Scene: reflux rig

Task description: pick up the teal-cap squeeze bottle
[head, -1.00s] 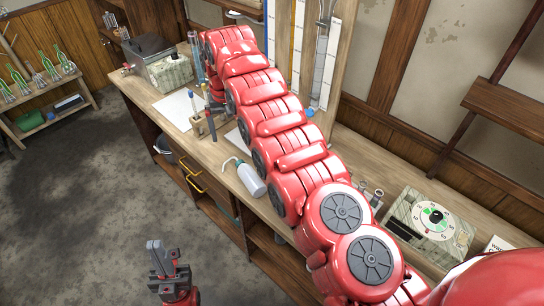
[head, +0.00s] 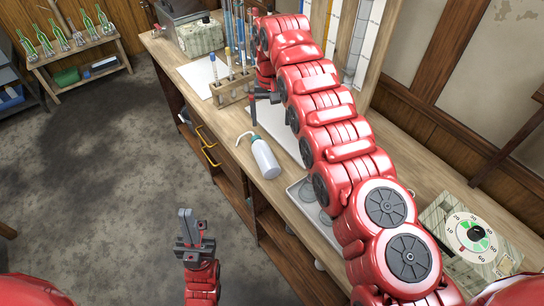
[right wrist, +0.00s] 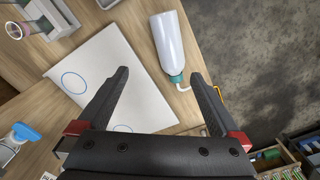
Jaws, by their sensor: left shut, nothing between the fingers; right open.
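The squeeze bottle (head: 264,158) has a white body, a teal cap and a bent pale nozzle. It appears to lie on its side near the bench's front edge, nozzle pointing left in the head view. In the right wrist view the bottle (right wrist: 168,42) shows fully, its teal cap (right wrist: 177,78) close to the right-hand finger. My right gripper (head: 263,98) is open and empty beyond the bottle; in the right wrist view its fingers (right wrist: 160,76) stand apart, with the bottle not between them. My left gripper (head: 187,215) is shut and empty, over the floor in front of the bench.
A wooden rack with tubes (head: 235,88) stands left of my right gripper. A white sheet or board with blue circles (right wrist: 115,85) lies beside the bottle. A dial box (head: 470,235) is at the right. The bench's front left of the bottle is clear.

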